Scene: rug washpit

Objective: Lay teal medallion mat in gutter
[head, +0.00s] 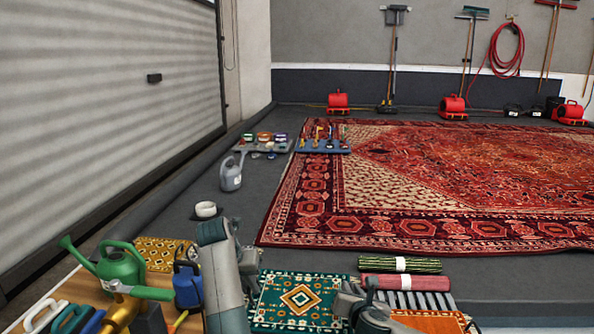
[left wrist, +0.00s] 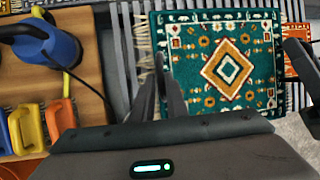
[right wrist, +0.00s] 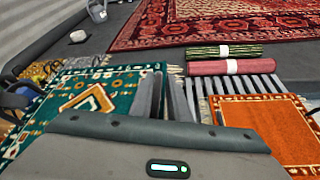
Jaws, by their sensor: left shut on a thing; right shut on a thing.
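The teal medallion mat (head: 300,300), with an orange and white diamond at its centre, is spread flat at the front of the head view. My left gripper (left wrist: 168,88) is shut on its fringed left edge in the left wrist view. My right gripper (right wrist: 165,98) is shut on its right edge in the right wrist view. The slatted grey gutter grating (right wrist: 250,85) runs beside and behind the mat and shows on its left side too (left wrist: 128,50). I cannot tell whether the mat touches the slats or hangs just above.
An orange mat (right wrist: 265,130) lies right of the teal one. Rolled green (head: 400,264) and red (head: 405,281) rugs lie behind the grating. A wooden surface (left wrist: 80,85) at left holds a green watering can (head: 120,268) and a blue can (head: 188,285). A large red rug (head: 430,185) covers the floor beyond.

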